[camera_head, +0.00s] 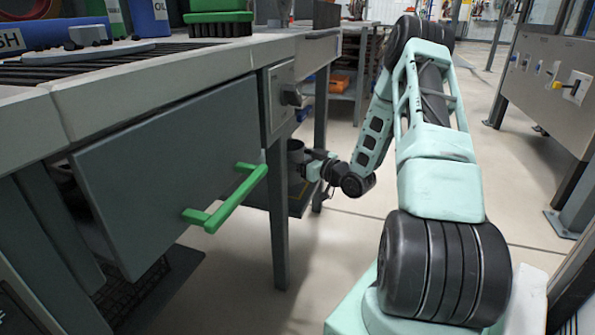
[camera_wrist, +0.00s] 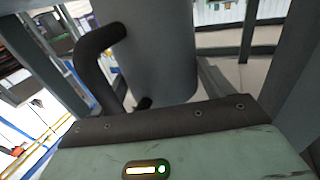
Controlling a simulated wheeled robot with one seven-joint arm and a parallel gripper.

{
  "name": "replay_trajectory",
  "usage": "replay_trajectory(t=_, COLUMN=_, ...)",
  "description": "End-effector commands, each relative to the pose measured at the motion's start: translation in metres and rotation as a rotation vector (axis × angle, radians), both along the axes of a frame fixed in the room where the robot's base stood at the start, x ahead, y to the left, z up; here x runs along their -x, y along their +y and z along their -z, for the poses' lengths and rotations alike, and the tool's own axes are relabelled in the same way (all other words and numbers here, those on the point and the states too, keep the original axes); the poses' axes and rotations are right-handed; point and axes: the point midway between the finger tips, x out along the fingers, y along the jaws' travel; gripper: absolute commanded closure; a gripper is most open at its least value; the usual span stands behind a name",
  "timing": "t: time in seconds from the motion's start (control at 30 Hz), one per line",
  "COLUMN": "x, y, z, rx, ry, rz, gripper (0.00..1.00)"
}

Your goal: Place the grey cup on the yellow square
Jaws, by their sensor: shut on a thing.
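My gripper (camera_head: 308,168) is low beside the workbench leg, past the green-handled drawer, and is shut on the grey cup (camera_head: 295,152). In the wrist view the grey cup (camera_wrist: 162,50) fills the upper middle, with a dark curved handle on its left side. The cup looks roughly upright in the head view, partly hidden behind the bench leg. My fingertips are mostly hidden in the wrist view. I cannot make out a yellow square in either view.
The workbench (camera_head: 150,85) stands at the left, with a green drawer handle (camera_head: 228,198) jutting out. A grey lower shelf (camera_head: 298,200) lies below the cup. A green brush (camera_head: 218,25) rests on the bench. A control cabinet (camera_head: 545,85) stands right; floor between is clear.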

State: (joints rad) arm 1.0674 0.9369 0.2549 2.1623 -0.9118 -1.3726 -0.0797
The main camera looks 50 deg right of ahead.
Motion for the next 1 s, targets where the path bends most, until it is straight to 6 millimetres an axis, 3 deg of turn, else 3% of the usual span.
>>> replay_trajectory(t=0.03, x=-0.008, y=0.001, z=0.002, rx=0.002, ry=-0.004, rz=-0.003, gripper=0.49)
replay_trajectory(t=0.23, x=-0.005, y=0.000, z=0.034, rx=-0.001, ry=-0.003, rz=0.000, gripper=0.49)
replay_trajectory(t=0.67, x=-0.005, y=0.000, z=0.038, rx=0.000, ry=-0.002, rz=-0.001, gripper=0.49)
replay_trajectory(t=0.7, x=-0.005, y=0.000, z=0.038, rx=0.000, ry=-0.001, rz=0.000, gripper=0.15)
replay_trajectory(t=0.77, x=-0.004, y=0.000, z=0.038, rx=0.000, ry=-0.001, rz=0.000, gripper=0.00)
replay_trajectory(t=1.0, x=-0.004, y=0.000, z=0.036, rx=0.000, ry=-0.001, rz=0.000, gripper=0.00)
